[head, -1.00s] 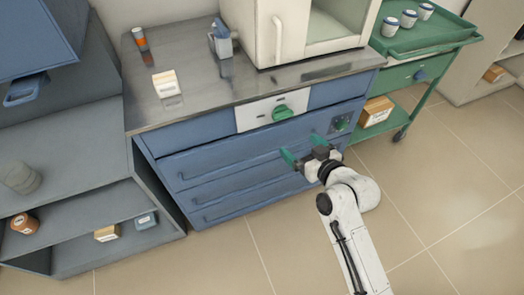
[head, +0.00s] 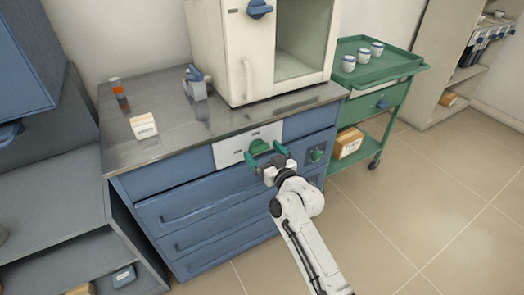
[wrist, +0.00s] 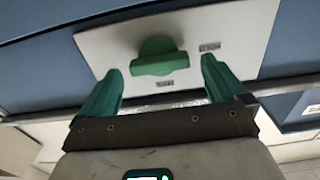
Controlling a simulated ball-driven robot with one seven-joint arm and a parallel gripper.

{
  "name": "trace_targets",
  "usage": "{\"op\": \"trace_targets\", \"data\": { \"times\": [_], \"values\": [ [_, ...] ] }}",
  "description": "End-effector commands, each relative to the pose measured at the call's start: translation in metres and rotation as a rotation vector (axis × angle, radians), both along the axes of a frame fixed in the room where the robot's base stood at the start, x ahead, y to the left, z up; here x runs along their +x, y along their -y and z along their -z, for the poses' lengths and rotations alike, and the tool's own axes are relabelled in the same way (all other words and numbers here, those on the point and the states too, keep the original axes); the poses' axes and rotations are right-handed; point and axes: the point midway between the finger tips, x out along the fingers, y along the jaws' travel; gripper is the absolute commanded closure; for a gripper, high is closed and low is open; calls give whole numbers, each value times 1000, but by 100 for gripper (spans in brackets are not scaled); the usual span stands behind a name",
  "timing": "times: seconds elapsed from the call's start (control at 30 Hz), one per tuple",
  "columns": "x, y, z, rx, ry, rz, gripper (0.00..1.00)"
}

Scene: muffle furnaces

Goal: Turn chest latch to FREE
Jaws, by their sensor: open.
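The chest latch is a green knob (head: 258,147) on a white plate (head: 228,150) at the top front of the blue drawer chest (head: 190,215). The wrist view shows the knob (wrist: 158,58) with its grip bar roughly level across the picture. Two small dark labels (wrist: 210,47) sit on the plate beside and below it, too small to read surely. My gripper (head: 265,154) is open just in front of the plate. In the wrist view my gripper's green fingers (wrist: 160,80) point at the plate on either side of the knob, apart from it and empty.
The steel worktop (head: 180,115) above holds a white box (head: 143,126) and a white furnace (head: 230,50). A green cart (head: 385,90) stands at right. The floor in front is clear.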

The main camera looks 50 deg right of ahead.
Motion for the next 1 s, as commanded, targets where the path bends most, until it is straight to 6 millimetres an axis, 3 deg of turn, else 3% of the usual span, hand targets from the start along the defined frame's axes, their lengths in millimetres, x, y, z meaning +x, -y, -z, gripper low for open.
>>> {"op": "trace_targets", "data": {
  "times": [0.17, 0.47, 1.0],
  "values": [
    [11, 3, 0, 0, 0, -1, 2],
    [12, 3, 0, 0, -1, -1, 3],
    [12, 3, 0, 0, 0, -1, 55]
  ]
}}
